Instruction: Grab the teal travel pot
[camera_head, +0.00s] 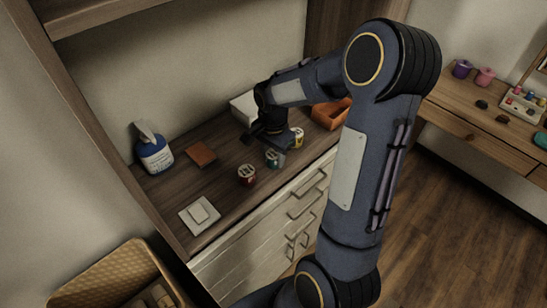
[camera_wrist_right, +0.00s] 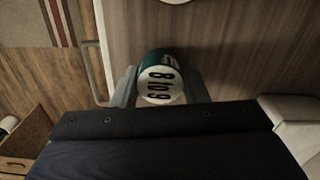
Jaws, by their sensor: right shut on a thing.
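The teal travel pot (camera_wrist_right: 160,78) is between the two fingers of my right gripper (camera_wrist_right: 159,88) in the right wrist view. Its white lid with black characters faces the camera. The fingers are shut on its sides. In the head view my right gripper (camera_head: 272,143) is over the wooden counter, and the small teal pot (camera_head: 274,159) shows at its lower front, partly hidden. A red pot (camera_head: 247,175) stands to its left and a yellow pot (camera_head: 297,138) to its right. My left gripper is not in view.
A white box (camera_head: 243,106) and an orange tray (camera_head: 331,115) are behind. Drawer handles (camera_head: 310,184) stick out in front. A wicker basket (camera_head: 95,287) is lower left.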

